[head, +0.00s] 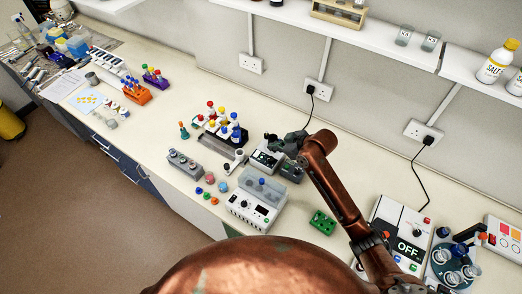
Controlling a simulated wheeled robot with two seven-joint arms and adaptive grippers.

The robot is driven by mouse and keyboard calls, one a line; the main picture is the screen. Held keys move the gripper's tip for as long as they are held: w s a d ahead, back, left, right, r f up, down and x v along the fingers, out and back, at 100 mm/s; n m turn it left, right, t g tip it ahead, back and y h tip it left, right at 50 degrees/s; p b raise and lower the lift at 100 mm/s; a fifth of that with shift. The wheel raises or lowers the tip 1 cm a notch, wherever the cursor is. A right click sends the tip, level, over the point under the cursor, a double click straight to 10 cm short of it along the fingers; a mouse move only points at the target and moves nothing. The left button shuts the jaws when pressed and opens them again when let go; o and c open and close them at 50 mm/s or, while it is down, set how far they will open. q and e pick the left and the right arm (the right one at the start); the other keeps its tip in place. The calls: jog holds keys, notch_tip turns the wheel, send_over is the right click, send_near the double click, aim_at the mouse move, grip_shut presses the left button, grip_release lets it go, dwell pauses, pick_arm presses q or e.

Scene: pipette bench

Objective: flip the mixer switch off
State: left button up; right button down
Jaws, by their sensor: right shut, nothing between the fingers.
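My right arm reaches in from the lower right, and its dark gripper (284,143) is at the far side of the bench. It is shut and empty, just above and behind a small grey device with a lit green display (264,158). I cannot tell whether the gripper touches that device, and the gripper and wrist hide part of it. No switch on it can be made out. I cannot tell for certain which device is the mixer. A white box with a dark panel (408,246) at the right reads OFF. My left gripper is not in view.
A white device with a clear lid (250,209) stands in front of the gripper. A tube rack (222,137) with coloured caps is to its left. A green block (322,222) lies to the right. Cables hang from wall sockets (422,131) behind.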

notch_tip(320, 180, down, 2)
jog(key=w+a, duration=0.1)
jog(key=w, duration=0.2)
jog(key=p, duration=0.1)
send_over(261, 155)
jog(key=s, duration=0.1)
notch_tip(261, 155, down, 5)
jog(key=f, duration=0.2)
jog(key=w+f+p, duration=0.1)
jog(key=f, duration=0.1)
jog(key=shift+w+a, duration=0.1)
jog(key=shift+a, duration=0.05)
jog(key=shift+f, duration=0.25)
jog(key=shift+s+f, duration=0.15)
jog(key=shift+s, duration=0.05)
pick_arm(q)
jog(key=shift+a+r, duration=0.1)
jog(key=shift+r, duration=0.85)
pick_arm(e)
jog(key=shift+w+f, duration=0.1)
jog(key=shift+w, duration=0.05)
